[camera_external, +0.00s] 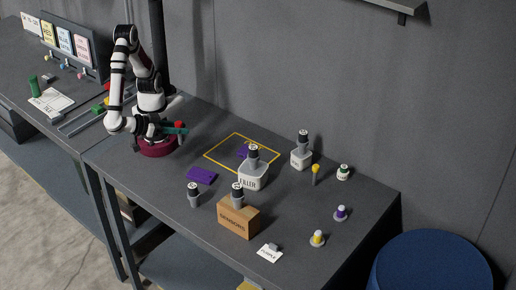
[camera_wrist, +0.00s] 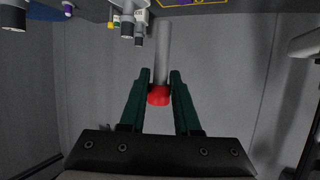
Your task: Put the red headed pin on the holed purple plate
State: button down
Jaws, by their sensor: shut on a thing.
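My gripper (camera_wrist: 160,78) is shut on the red headed pin, its green fingers on either side of it. The pin's red head (camera_wrist: 159,96) is toward the palm and its grey shank (camera_wrist: 163,50) points away, past the fingertips. In the external view my gripper (camera_external: 178,129) is raised over a dark red round block (camera_external: 158,149), with the red head (camera_external: 180,124) showing. One purple plate (camera_external: 201,175) lies flat on the table outside the yellow outline. Another purple piece (camera_external: 242,151) lies inside the outline, partly hidden by the filler bottle. I cannot make out holes in either.
The yellow outline (camera_external: 213,145) is on the table. The filler bottle (camera_external: 253,178), another white bottle (camera_external: 301,158), a yellow-topped pin (camera_external: 315,174), a sensors box (camera_external: 238,219) and grey-capped items (camera_external: 194,196) stand around. Small capped pots stand at right. The table front left is clear.

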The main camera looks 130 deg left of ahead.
jog(key=s+d, duration=0.3)
jog(key=s, duration=0.2)
send_over(201, 174)
jog(key=shift+g, duration=0.3)
notch_tip(201, 174, down, 16)
jog(key=shift+f, duration=0.2)
jog(key=shift+f, duration=0.15)
jog(key=c, duration=0.6)
grip_release()
